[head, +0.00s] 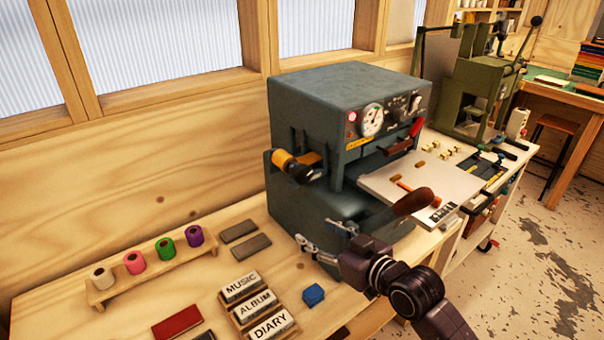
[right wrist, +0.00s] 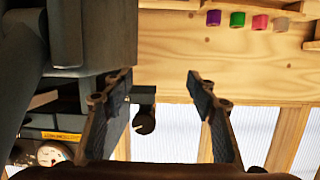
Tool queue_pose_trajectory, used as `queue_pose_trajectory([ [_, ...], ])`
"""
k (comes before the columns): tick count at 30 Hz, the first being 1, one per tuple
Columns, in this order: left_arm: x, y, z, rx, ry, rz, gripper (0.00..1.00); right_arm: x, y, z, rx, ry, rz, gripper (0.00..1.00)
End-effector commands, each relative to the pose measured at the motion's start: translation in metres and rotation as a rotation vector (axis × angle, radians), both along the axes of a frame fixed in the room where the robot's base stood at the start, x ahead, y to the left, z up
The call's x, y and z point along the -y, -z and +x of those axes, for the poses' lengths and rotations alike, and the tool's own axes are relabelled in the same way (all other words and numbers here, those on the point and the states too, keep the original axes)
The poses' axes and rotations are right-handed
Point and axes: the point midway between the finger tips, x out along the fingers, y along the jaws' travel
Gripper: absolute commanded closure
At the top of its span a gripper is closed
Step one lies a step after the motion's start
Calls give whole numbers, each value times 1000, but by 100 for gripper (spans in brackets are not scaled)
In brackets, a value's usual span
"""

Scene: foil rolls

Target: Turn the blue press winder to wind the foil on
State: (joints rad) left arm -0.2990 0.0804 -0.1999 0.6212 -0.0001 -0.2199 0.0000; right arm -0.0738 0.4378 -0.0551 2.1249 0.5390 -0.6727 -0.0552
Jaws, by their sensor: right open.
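The blue-grey press (head: 345,110) stands on the bench in the middle of the head view. On its left side a dark winder (head: 298,172) sticks out, with a gold-yellow end (head: 283,158). My right gripper (head: 322,238) is open and empty, low in front of the press's left side, below the winder and apart from it. In the right wrist view the open fingers (right wrist: 160,100) show with a dark rounded knob (right wrist: 145,122) beyond them, nearer the left finger. The press body (right wrist: 95,35) fills the left of that view. My left gripper is not in view.
A wooden rack (head: 150,272) holds several coloured foil rolls at the left. Title blocks (head: 255,300), a blue block (head: 313,294) and a red slab (head: 178,321) lie in front. A brown-handled lever (head: 412,201) sticks out from the press close above my right arm.

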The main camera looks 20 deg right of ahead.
Motion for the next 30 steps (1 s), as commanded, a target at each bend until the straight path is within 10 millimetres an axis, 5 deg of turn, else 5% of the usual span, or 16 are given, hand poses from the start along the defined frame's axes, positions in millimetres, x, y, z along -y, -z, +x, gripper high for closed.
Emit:
queue_pose_trajectory([
  [1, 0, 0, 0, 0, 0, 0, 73, 6, -32, 14, 79, -5, 20, 47],
  [3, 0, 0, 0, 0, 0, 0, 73, 12, -65, 26, 161, -10, 52, 47],
  [7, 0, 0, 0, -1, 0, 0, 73, 18, -98, 36, 242, -12, 85, 47],
  [30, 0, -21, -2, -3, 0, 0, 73, -7, -103, 109, 252, -11, 90, 47],
])
